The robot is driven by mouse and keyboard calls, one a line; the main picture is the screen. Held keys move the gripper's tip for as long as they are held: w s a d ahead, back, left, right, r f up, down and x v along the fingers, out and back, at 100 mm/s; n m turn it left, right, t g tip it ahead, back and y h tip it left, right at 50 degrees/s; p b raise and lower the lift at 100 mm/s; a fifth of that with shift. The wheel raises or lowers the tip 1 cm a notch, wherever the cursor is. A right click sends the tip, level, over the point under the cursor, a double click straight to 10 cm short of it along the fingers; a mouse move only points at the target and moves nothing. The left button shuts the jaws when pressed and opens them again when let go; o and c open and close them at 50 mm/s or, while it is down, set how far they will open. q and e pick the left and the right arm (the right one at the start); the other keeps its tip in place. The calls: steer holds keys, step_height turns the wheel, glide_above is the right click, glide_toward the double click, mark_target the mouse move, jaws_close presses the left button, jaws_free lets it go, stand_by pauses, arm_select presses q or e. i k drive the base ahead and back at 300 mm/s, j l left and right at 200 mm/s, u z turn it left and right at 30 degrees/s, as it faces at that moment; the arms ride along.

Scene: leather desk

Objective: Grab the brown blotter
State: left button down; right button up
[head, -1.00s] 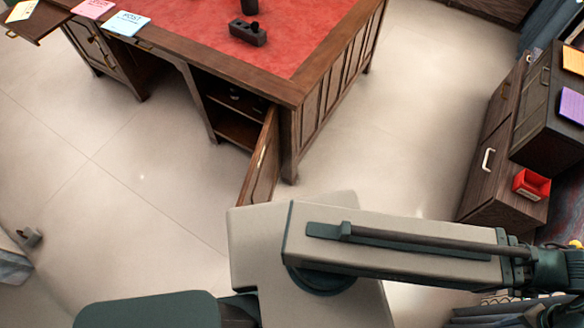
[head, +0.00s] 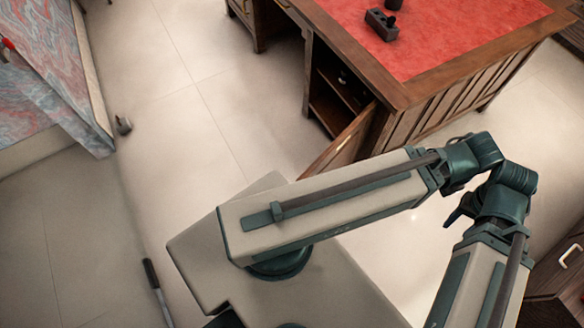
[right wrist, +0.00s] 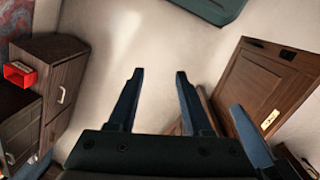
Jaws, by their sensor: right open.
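A dark block with a small knob (head: 381,24) sits on the red top of the wooden desk (head: 440,35) in the head view. It may be the blotter, but it looks nearly black and I cannot be sure. My right gripper (right wrist: 157,75) is open and empty in the right wrist view, its two fingers apart over pale floor. In the head view my right arm is folded in front of the desk, well short of the dark block, and the fingers are mostly hidden. My left gripper is not in view.
A desk cabinet door (head: 340,140) stands open toward me. Another dark item (head: 393,4) is cut off at the top edge. A dark wooden cabinet (right wrist: 60,75) with a red box (right wrist: 20,74) shows in the wrist view. Tiled floor (head: 190,130) is clear left of the desk.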

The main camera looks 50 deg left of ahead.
mark_target(365, 97)
steer(key=u, duration=1.25)
steer(key=i+j+z, duration=0.15)
steer(key=j+z, duration=0.2)
steer(key=j, duration=0.4)
steer(key=j+z, duration=0.35)
steer(key=j, duration=0.45)
steer(key=j+z, duration=0.3)
steer(key=j, duration=0.45)
